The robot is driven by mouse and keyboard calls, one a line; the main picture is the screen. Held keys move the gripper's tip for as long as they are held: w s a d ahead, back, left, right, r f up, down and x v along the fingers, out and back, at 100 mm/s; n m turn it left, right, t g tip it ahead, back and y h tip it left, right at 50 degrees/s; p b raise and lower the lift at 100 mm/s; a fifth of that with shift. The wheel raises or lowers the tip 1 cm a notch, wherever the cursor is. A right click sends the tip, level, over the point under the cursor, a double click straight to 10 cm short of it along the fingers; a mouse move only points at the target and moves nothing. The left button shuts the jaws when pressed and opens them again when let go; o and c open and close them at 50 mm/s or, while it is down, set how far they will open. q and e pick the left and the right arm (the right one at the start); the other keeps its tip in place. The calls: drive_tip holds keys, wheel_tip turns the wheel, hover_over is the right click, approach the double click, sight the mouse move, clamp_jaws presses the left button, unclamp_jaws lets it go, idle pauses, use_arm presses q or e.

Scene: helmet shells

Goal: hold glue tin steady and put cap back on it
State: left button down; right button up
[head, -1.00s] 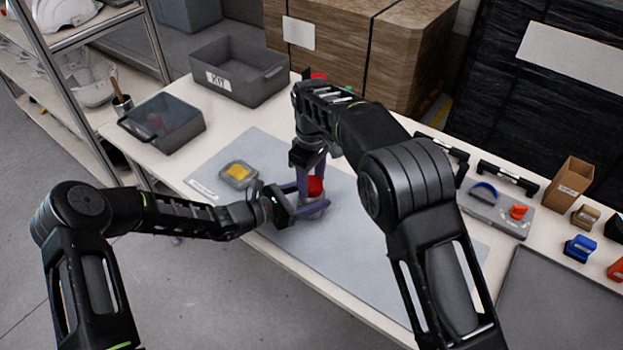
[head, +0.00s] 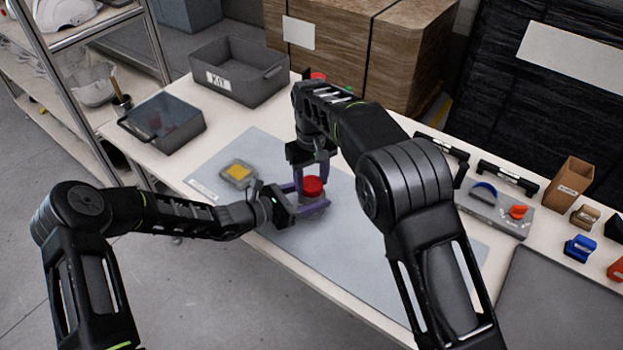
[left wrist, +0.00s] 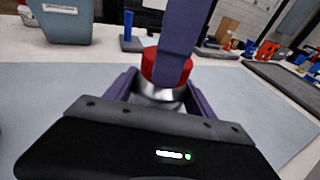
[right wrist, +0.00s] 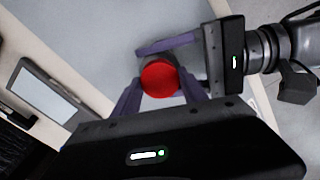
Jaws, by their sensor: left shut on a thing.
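The glue tin (left wrist: 158,95) is a small silvery can standing upright on the grey mat (head: 375,262). The red cap (head: 313,187) sits on top of the tin and looks level; it also shows in the right wrist view (right wrist: 158,78). My left gripper (head: 313,200) is shut on the tin from the side, a finger on either side of it. My right gripper (head: 312,176) points down over the cap, open, with its fingers on either side and a gap showing. The near right finger hides part of the cap in the left wrist view.
A KIT bin (head: 240,75) and a dark bin (head: 163,125) stand behind. At right are a grey board (head: 497,208), small blocks and a dark tray (head: 560,300).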

sight(300, 199)
drive_tip(key=o, duration=0.5)
drive_tip(key=shift+r, duration=0.1)
wheel_tip(300, 199, up, 7)
drive_tip(key=shift+r, duration=0.2)
use_arm(q)
drive_tip(key=shift+c, duration=1.3)
unclamp_jaws()
drive_tip(key=b+v, duration=0.1)
drive_tip(key=v, duration=0.6)
drive_tip(key=shift+a+b, duration=0.1)
drive_tip(key=shift+b, duration=0.2)
use_arm(e)
drive_tip(key=shift+f, duration=0.85)
use_arm(q)
drive_tip(key=shift+s+a+r, duration=0.1)
drive_tip(key=shift+s+a, duration=0.05)
drive_tip(key=shift+a, duration=0.15)
